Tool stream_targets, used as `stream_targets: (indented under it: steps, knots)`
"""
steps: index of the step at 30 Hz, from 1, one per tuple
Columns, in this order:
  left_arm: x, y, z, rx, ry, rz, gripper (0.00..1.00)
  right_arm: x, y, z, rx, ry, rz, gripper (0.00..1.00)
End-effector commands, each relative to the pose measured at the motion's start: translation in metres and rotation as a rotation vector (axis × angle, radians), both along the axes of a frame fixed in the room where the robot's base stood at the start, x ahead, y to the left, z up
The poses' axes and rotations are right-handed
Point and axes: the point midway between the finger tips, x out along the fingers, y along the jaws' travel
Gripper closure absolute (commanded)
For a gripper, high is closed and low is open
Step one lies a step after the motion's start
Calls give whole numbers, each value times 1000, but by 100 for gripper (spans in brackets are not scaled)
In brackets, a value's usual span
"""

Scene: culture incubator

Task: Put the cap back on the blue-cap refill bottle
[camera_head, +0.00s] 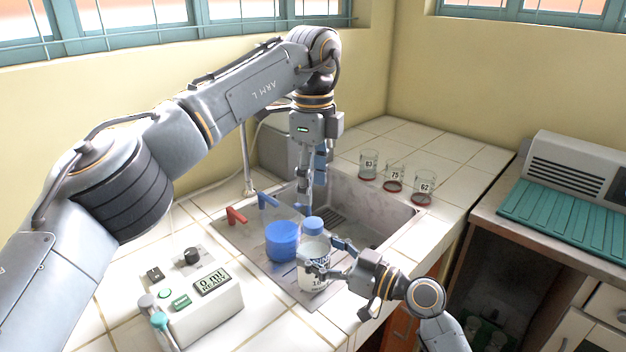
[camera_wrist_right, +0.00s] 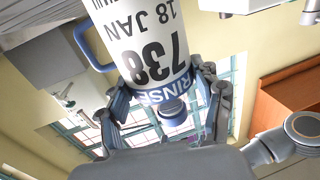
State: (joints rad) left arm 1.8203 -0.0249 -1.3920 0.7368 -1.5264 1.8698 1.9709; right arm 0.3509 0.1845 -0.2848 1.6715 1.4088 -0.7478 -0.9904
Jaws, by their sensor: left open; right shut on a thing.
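The refill bottle (camera_head: 314,274) is white with a dark printed label and stands upright at the near edge of the sink. Its blue cap (camera_head: 313,226) is on top of the neck; I cannot tell how tightly it sits. The bottle also shows upside down in the right wrist view (camera_wrist_right: 147,45), with the cap (camera_wrist_right: 172,109) below the lettering. My right gripper (camera_head: 318,262) is shut on the bottle's side from the right. My left gripper (camera_head: 311,193) is open and empty, pointing down just above the cap, apparently apart from it.
A blue round container (camera_head: 282,241) stands close left of the bottle. A dispenser with a display (camera_head: 199,300) is at front left. Three glass jars (camera_head: 395,178) stand behind the sink (camera_head: 382,215).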

Motion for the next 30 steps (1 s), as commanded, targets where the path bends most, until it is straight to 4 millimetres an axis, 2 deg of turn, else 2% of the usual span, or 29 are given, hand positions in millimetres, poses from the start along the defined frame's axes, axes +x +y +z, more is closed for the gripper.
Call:
stream_targets:
  steps: [5,15,21,30]
  knots:
    - [0,0,-6,1,2,-2,45,0,0,-1,0,1,0,100]
    - [0,0,-55,0,3,-2,45,0,0,0,0,1,0,100]
    - [0,0,-76,0,2,-2,45,0,0,0,0,1,0,100]
    - [0,0,-80,-1,0,-2,45,0,0,0,0,1,0,100]
